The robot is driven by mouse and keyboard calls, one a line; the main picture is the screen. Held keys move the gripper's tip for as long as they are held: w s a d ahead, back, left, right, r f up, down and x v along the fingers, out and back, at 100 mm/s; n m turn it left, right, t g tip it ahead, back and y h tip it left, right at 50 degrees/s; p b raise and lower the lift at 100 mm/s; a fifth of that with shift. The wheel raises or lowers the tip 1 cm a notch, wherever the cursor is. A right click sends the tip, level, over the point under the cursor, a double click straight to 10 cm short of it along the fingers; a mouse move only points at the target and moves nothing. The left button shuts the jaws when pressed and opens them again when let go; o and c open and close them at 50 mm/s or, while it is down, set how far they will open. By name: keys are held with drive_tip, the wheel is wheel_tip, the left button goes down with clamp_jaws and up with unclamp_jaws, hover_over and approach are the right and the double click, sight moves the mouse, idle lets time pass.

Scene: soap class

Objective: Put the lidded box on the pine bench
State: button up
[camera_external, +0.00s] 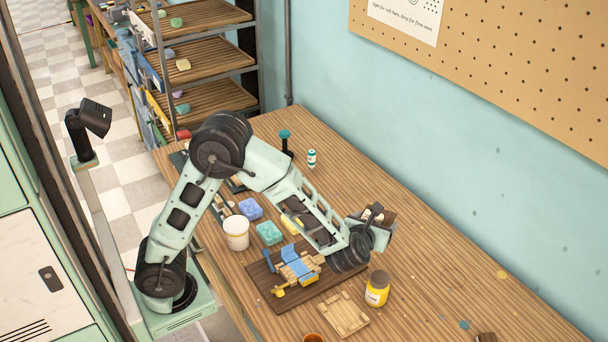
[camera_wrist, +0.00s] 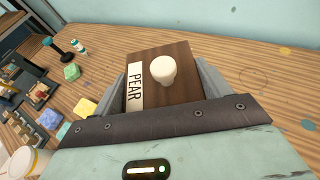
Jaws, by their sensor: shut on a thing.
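The lidded box (camera_wrist: 185,90) is dark brown wood with a round white knob (camera_wrist: 163,69) on top and a white label reading PEAR. In the wrist view it sits between both fingers of my gripper (camera_wrist: 165,88), which is shut on its sides. In the external view my gripper (camera_external: 376,219) holds the box (camera_external: 389,216) over the right part of the slatted wooden bench (camera_external: 430,260). The gap between box and bench top is hard to judge. The box's underside is hidden.
A yellow-labelled jar (camera_external: 377,288), a small wooden rack (camera_external: 345,313) and a dark board (camera_external: 262,278) with a wooden block tool stand near the front. A white tub (camera_external: 236,232) and soap blocks (camera_external: 269,233) lie to the left. The bench's right side is mostly clear.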

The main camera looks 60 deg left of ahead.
drive_tip(key=s+a+n+g+y, duration=0.2)
drive_tip(key=a+n+g+y, duration=0.5)
drive_tip(key=a, duration=2.5)
drive_tip(key=s+a+r+n+g, duration=0.1)
drive_tip(key=s+a+n+g, duration=0.45)
drive_tip(key=a, duration=0.55)
drive_tip(key=shift+m+t, duration=0.25)
drive_tip(key=shift+t, duration=0.1)
drive_tip(key=f, duration=1.1)
drive_tip(key=f+b, duration=0.1)
drive_tip(key=f, duration=0.5)
drive_tip(key=shift+s+f, duration=0.1)
drive_tip(key=shift+s, duration=0.2)
drive_tip(key=shift+f, duration=0.15)
drive_tip(key=o, duration=1.1)
